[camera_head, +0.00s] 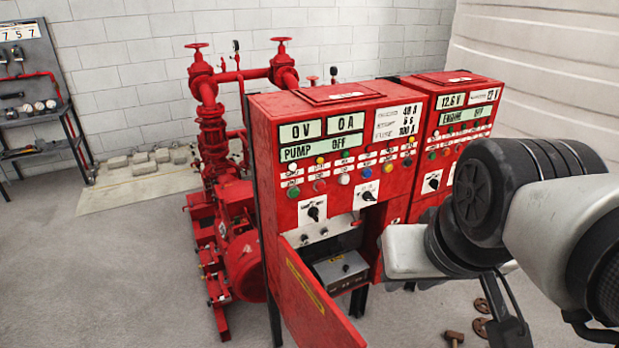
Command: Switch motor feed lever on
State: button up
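The left red control cabinet (328,198) shows 0 V, 0 A and PUMP OFF on its displays. Its lower door (312,300) stands open toward me. In the opening is a grey box (342,272) with a small dark handle or knob; I cannot tell whether this is the motor feed lever or how it is set. Black rotary switches sit on white plates above, at the left (313,212) and right (368,196). My arm comes in from the right, in front of the second cabinet. A dark part below it (508,328) may be my gripper; its fingers are unclear.
A second red cabinet (462,105) reading ENGINE OFF stands at the right. Red pump piping (212,135) is behind on the left. A dark rack (40,120) stands far left.

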aim_at(357, 222)
jog(key=l+u, duration=0.7)
jog(key=u, duration=0.3)
jog(key=l+z, duration=0.1)
jog(key=z, duration=0.15)
